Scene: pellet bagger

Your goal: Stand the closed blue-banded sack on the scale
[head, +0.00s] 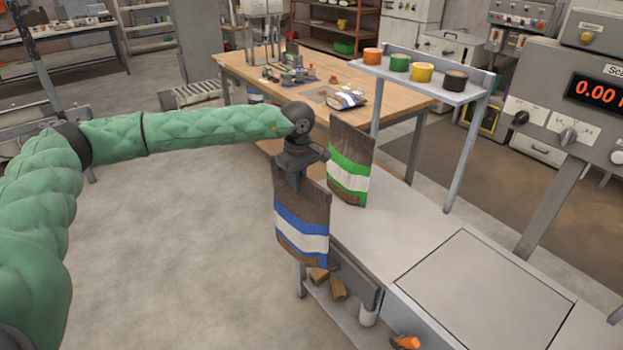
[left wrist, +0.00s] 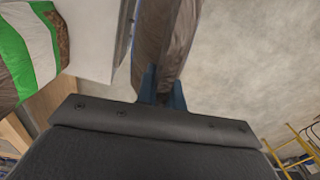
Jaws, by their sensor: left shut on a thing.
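The blue-banded sack (head: 301,232) is brown with a blue and a white band. It hangs upright from my left gripper (head: 297,180), which is shut on its top, just off the bench's near left edge. In the left wrist view the brown sack (left wrist: 163,45) shows between the blue fingers (left wrist: 162,90). The scale's flat plate (head: 487,290) is set in the bench at lower right and is bare. Its display (head: 598,93) reads 0.00, partly cut off. My right gripper is not in view.
A green-banded sack (head: 348,165) stands on the bench (head: 400,220) close behind the held sack. A shelf (head: 425,78) with several coloured rolls stands on posts over the bench. The bench between the green-banded sack and the plate is clear.

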